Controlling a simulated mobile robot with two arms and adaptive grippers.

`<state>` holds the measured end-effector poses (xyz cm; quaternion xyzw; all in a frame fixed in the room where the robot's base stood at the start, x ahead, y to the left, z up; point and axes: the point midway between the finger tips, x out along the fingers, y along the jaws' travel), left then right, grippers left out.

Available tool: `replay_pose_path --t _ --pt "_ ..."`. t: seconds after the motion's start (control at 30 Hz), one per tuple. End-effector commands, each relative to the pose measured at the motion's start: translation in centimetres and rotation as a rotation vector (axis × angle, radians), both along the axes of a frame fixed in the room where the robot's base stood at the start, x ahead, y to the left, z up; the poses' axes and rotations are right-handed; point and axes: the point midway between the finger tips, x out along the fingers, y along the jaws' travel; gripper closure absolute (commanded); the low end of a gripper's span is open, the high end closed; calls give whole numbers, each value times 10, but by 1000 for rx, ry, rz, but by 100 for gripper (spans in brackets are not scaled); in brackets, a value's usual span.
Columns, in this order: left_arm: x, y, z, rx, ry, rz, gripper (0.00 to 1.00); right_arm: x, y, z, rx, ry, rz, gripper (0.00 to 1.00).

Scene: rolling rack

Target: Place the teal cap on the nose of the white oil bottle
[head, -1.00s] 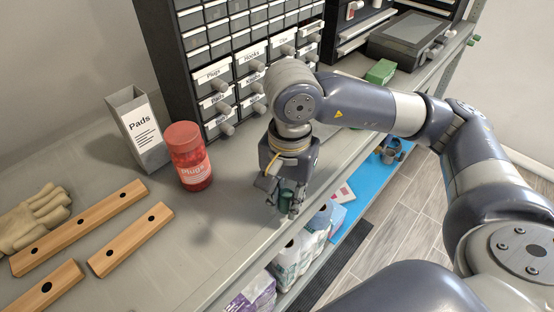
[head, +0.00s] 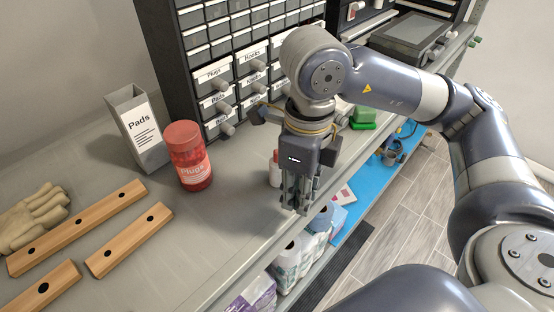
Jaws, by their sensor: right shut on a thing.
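My right gripper (head: 293,198) points down over the front part of the shelf top, with its fingers shut. The teal cap, seen between these fingers a second earlier, is now hidden by them. A small white bottle with a reddish top (head: 274,174) stands just behind and to the left of the fingers, partly covered by my gripper. It looks like the oil bottle, but its nose cannot be made out clearly. I cannot tell whether the gripper touches the bottle. My left gripper is out of view.
A red jar marked Plugs (head: 190,158) and a grey Pads box (head: 138,130) stand to the left. Wooden strips (head: 82,228) and a glove (head: 32,218) lie further left. A drawer cabinet (head: 222,70) stands behind. A green block (head: 363,117) is to the right.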

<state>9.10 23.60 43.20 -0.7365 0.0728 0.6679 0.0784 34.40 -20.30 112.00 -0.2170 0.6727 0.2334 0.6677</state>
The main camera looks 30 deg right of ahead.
Motion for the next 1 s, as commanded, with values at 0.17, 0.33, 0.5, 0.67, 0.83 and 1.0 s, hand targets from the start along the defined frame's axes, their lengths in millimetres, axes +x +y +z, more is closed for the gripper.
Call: replay_pose_path --t 0.17,0.33,0.5,0.67,0.83,1.0 --pt "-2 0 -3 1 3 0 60 -5 -2 7 -5 2 -284 90" --pt "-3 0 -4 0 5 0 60 -10 -4 14 -10 7 -557 90" --pt "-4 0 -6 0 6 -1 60 -16 -7 19 -17 11 -829 90" --pt "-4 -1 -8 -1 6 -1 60 -22 -9 25 -22 14 -1085 90" --pt "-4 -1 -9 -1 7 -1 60 -27 -12 30 -28 15 -1350 90" --pt "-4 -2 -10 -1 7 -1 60 -32 -14 34 -33 16 -1558 90"
